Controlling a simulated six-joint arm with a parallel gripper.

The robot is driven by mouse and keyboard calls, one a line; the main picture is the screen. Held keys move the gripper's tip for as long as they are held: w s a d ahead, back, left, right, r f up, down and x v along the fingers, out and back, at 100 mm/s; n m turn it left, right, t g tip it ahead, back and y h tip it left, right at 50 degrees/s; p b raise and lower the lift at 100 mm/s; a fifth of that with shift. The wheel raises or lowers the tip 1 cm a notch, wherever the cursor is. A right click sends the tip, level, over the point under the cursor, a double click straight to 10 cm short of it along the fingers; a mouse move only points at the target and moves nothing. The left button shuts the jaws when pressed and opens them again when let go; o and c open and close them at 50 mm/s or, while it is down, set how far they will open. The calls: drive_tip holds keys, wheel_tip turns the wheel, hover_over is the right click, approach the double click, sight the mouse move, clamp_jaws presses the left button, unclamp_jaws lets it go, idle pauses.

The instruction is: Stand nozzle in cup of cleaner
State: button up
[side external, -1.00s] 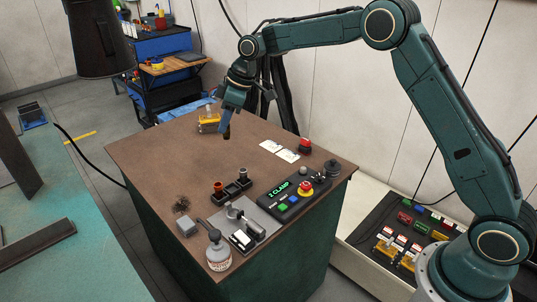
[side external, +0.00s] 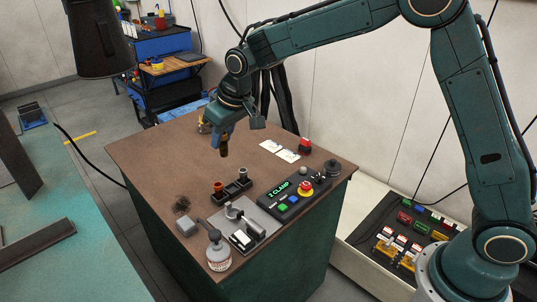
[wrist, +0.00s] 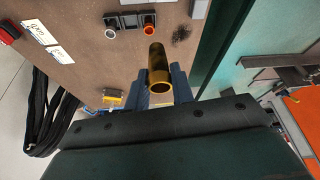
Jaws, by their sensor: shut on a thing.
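My gripper (side external: 219,141) is shut on a dark brass-coloured tube, the nozzle (side external: 224,147), and holds it upright above the table. In the wrist view the nozzle (wrist: 158,72) sits between my two blue fingers (wrist: 161,88), its open round end towards the camera. A small amber-yellow container (side external: 202,126), which looks like the cup of cleaner, stands at the table's far left edge, mostly hidden behind my gripper. In the wrist view the container (wrist: 113,100) is apart from the nozzle, to its lower left.
A black rack (side external: 232,191) holds a copper-coloured piece and a grey one. White cards (side external: 279,151) and a red button (side external: 304,145) lie right. The table's middle left is clear.

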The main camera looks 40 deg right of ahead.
drive_tip(key=shift+s+a+r+m+h, duration=0.15)
drive_tip(key=shift+s+m+h, duration=0.15)
drive_tip(key=shift+s+m, duration=0.5)
wheel_tip(320, 180, down, 16)
drive_tip(key=shift+f, duration=2.05)
drive_tip(key=shift+f, duration=0.15)
drive_tip(key=o, duration=1)
drive_tip(key=v, duration=1.2)
drive_tip(key=shift+s, duration=0.25)
